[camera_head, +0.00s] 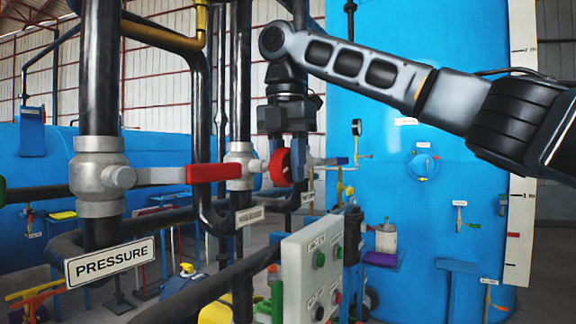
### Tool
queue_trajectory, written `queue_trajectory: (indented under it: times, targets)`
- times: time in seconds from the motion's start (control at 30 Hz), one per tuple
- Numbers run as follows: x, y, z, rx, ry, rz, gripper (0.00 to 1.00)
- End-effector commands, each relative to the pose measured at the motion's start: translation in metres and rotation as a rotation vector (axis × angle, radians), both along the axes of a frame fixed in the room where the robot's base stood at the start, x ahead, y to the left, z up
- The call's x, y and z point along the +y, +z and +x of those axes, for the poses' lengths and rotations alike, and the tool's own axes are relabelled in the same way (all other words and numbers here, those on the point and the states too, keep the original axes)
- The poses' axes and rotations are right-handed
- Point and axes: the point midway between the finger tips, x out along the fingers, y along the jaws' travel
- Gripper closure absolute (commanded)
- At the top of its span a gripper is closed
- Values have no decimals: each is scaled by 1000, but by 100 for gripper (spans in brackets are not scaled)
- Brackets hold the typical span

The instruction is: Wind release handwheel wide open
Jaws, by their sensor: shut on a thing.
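A red handwheel (278,168) sits on the right side of a grey valve body (240,166) on a dark vertical pipe, seen nearly edge-on. A small tilted plate (250,215) hangs below this valve; its lettering is too small to read surely. My gripper (289,160) comes down from above with its fingers at the handwheel and is shut on its rim. The far finger and part of the wheel are hidden. How far the wheel is turned cannot be told.
A larger valve (97,178) with a red-ended lever (213,172) stands nearer at left, above a "PRESSURE" sign (110,261). A control box (312,265) with buttons is below. A big blue tank (425,120) stands behind my arm. Dark pipes crowd the left.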

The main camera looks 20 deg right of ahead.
Motion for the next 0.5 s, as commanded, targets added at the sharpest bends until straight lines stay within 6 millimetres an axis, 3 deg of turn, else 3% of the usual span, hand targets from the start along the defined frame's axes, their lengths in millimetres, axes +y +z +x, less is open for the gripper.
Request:
queue_trajectory:
  times: [0.5]
  targets:
    - [4, 4, -2, -254, 5, -346, 100]
